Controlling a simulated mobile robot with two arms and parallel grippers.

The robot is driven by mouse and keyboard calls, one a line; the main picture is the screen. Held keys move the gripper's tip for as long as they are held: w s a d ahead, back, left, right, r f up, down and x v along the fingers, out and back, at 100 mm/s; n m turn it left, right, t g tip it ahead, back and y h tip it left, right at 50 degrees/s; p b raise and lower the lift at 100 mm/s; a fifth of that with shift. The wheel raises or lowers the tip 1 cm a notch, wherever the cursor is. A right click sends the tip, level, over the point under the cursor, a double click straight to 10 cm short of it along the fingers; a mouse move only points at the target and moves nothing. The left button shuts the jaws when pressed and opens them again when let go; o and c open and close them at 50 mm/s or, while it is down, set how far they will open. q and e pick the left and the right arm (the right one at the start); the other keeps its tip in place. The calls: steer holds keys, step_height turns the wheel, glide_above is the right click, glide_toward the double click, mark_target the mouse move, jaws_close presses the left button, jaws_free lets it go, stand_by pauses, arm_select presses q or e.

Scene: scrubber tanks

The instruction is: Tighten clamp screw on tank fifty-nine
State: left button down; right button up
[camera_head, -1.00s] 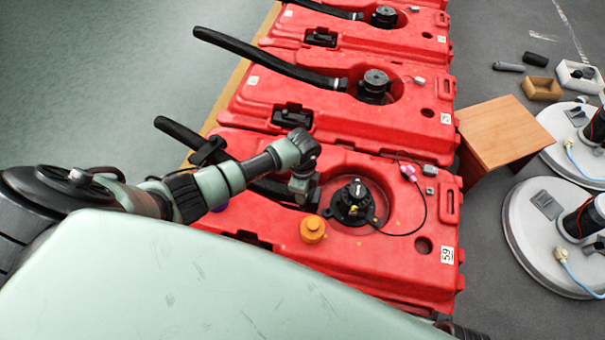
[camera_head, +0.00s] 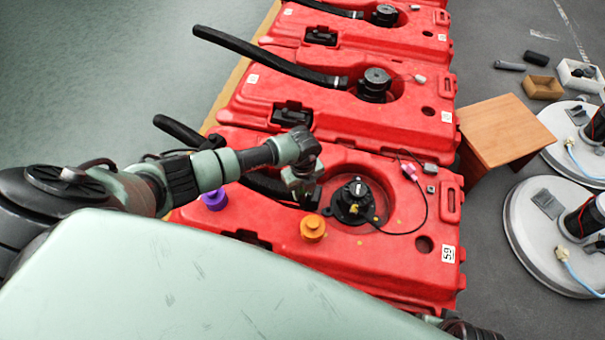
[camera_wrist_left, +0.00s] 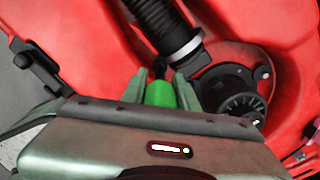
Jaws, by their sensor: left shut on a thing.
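Tank fifty-nine is the nearest red tank (camera_head: 400,270), with a "59" label (camera_head: 447,254) at its right end. My left gripper (camera_head: 304,192) is over it, beside the black round fitting (camera_head: 356,200) in the tank's recess. In the left wrist view my left gripper (camera_wrist_left: 160,88) is shut on a green knob (camera_wrist_left: 160,94). The black ribbed hose (camera_wrist_left: 162,25) with its pale ring (camera_wrist_left: 186,50) runs just beyond the fingers to the black fitting (camera_wrist_left: 238,95). I cannot make out the screw's thread or the clamp band.
An orange cap (camera_head: 313,228) and a purple cap (camera_head: 215,200) are on the near tank. A thin black cable with a pink connector (camera_head: 410,171) loops beside the fitting. More red tanks (camera_head: 340,85) lie behind. A wooden stool (camera_head: 505,132) stands right.

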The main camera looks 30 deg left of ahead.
arm_select(q)
steer(key=shift+m, duration=0.6)
arm_select(e)
steer(key=shift+r, duration=0.3)
arm_select(q)
steer(key=shift+w+m, duration=0.1)
steer(key=shift+m, duration=0.4)
steer(key=m+b, duration=0.2)
steer(key=m, duration=0.5)
steer(key=shift+m, duration=0.3)
steer(key=shift+d+m, duration=0.1)
steer(key=shift+m, duration=0.8)
arm_select(e)
steer(key=v, duration=0.7)
steer(key=shift+w+r+t, duration=0.15)
steer(key=shift+r+t, duration=0.05)
steer(key=shift+t, duration=0.1)
steer(key=shift+d, duration=0.1)
